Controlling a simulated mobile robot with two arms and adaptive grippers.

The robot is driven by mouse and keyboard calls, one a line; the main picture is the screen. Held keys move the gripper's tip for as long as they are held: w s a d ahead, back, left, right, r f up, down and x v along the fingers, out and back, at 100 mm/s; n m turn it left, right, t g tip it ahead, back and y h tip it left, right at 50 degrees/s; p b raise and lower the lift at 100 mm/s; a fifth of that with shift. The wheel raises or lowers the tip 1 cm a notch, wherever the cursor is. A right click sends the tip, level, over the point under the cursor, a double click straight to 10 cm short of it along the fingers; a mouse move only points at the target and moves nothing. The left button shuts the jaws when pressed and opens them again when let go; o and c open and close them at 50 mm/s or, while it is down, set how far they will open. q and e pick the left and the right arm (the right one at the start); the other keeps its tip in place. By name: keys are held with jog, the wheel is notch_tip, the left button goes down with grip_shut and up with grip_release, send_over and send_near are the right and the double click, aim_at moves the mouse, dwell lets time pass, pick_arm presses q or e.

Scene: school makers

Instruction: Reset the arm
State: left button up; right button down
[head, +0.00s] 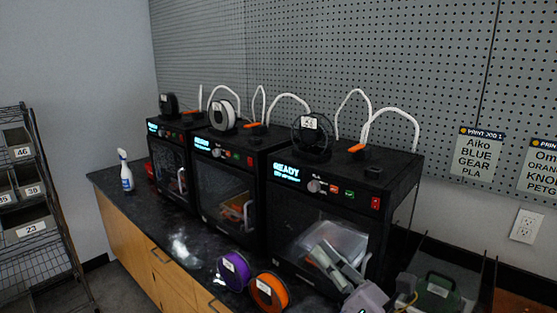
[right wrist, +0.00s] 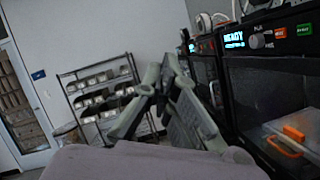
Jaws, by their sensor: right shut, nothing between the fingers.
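My right gripper (head: 322,250) shows at the lower right of the head view, in front of the nearest 3D printer (head: 398,194). Its pale grey-green fingers are shut with nothing between them and point up and to the left. In the right wrist view the fingers (right wrist: 162,75) come together near the middle, with the printer front to their right. The fingers cover part of that printer's door in the head view. My left gripper is not in view.
Three black printers stand along a dark counter (head: 110,181). A purple spool (head: 234,271) and an orange spool (head: 269,292) are at its front edge, left of my gripper. A spray bottle (head: 125,170) stands at the far end. A green case (head: 438,295) is at lower right.

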jog(key=s+d+f+m+h, duration=0.2)
jog(key=d+f+m+h, duration=1.1)
jog(key=m, duration=0.9)
jog(key=s+f+m+g+h, duration=0.2)
jog(key=s+f+m+g, duration=0.35)
jog(key=f, duration=0.35)
jog(key=s+f+m+g+y, duration=0.1)
jog(key=s+f+m+g, duration=0.35)
jog(key=s, duration=0.55)
jog(key=s+f+m+g, duration=0.35)
jog(key=s+f, duration=0.25)
jog(key=s, duration=0.4)
notch_tip(320, 180, down, 28)
jog(key=s+r+g, duration=0.1)
jog(key=s+g, duration=0.1)
jog(key=s+d+f, duration=0.2)
jog(key=s+f, duration=1.3)
jog(key=s, duration=0.1)
jog(key=shift+s+f+g, duration=0.15)
jog(key=shift+g, duration=0.2)
jog(key=shift+s+d, duration=0.1)
